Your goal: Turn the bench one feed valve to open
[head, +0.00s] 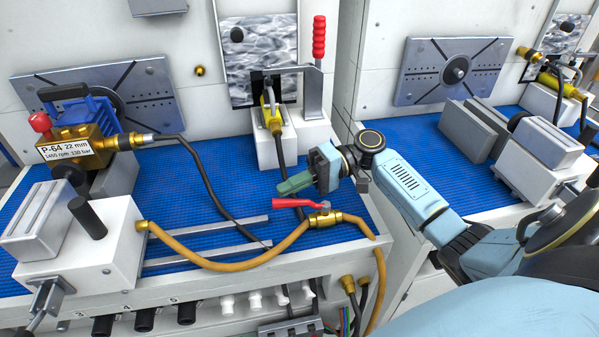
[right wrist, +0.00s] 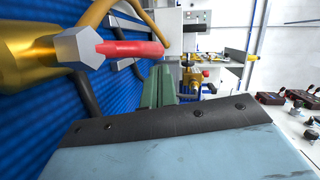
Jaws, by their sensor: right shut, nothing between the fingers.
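The feed valve is a small brass body (head: 325,218) in the tan hose, near the front right of the blue bench mat. Its red lever (head: 295,203) points left in the head view from a grey nut. In the right wrist view the red lever (right wrist: 135,50) and grey nut (right wrist: 78,47) are close at upper left, beside brass (right wrist: 22,55). My right gripper (head: 283,188) has green fingers, shut and empty. It is just above and behind the lever in the head view; I cannot tell whether they touch. My left gripper is not in view.
A pump labelled P-64 (head: 75,150) stands at left behind a white vise block (head: 75,245). The tan hose (head: 225,263) curves along the bench front. A white fixture with a red-handled lever (head: 319,38) stands behind my gripper. Steel rails (head: 205,253) lie on the mat.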

